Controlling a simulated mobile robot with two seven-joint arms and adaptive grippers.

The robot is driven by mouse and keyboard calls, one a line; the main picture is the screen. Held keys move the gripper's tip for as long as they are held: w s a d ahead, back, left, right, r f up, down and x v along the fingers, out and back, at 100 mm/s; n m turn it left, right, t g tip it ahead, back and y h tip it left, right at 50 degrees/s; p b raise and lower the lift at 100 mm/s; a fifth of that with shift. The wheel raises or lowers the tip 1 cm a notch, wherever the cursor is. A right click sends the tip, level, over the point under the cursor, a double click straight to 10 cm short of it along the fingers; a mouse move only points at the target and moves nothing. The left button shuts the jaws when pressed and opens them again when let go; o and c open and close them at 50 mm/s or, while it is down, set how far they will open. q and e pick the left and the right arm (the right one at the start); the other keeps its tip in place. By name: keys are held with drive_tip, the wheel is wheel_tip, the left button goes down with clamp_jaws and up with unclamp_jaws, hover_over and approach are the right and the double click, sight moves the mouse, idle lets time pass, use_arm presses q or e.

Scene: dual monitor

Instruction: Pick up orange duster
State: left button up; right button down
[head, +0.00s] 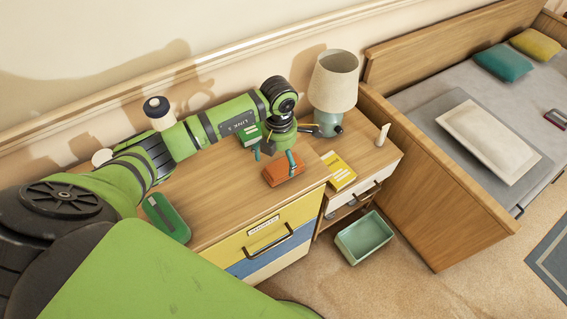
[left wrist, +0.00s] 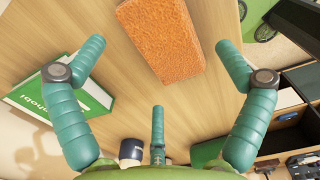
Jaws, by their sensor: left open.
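The orange duster (head: 281,171) is a block with a rough orange top, lying on the wooden top of the dresser near its front right part. It also shows in the left wrist view (left wrist: 162,38), at the upper middle. My left gripper (head: 273,155) hangs over the dresser close to the duster, with its teal fingers spread. In the left wrist view the open fingers (left wrist: 160,55) stand to either side of the duster, with nothing between them held. In the head view one finger overlaps the duster; I cannot tell whether it touches. My right gripper is not in view.
A green book (left wrist: 75,100) lies beside the duster, and a green case (head: 166,218) sits at the dresser's front left. A lamp (head: 334,85) and a yellow book (head: 339,172) stand on the lower cabinet to the right. A green bin (head: 364,238) is on the floor.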

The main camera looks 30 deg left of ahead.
sight(281, 163)
use_arm(q)
wheel_tip(281, 163, down, 3)
drive_tip(key=shift+w+d+r, duration=0.1)
drive_tip(key=shift+w+r, duration=0.05)
drive_tip(key=shift+r, duration=0.05)
drive_tip(key=shift+f, duration=0.3)
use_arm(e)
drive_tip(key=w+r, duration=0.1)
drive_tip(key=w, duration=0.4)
use_arm(q)
drive_tip(key=c, duration=0.9)
drive_tip(key=shift+c, duration=0.4)
drive_tip(key=shift+w+r, duration=0.1)
drive_tip(key=shift+r, duration=0.5)
wheel_tip(281, 163, up, 3)
drive_tip(key=shift+f+b, duration=0.1)
drive_tip(key=shift+b, duration=0.75)
drive_tip(key=w+d+r+b, duration=0.2)
drive_tip(key=d+r+b, duration=0.2)
drive_tip(key=d+r, duration=0.3)
drive_tip(key=shift+d, duration=2.2)
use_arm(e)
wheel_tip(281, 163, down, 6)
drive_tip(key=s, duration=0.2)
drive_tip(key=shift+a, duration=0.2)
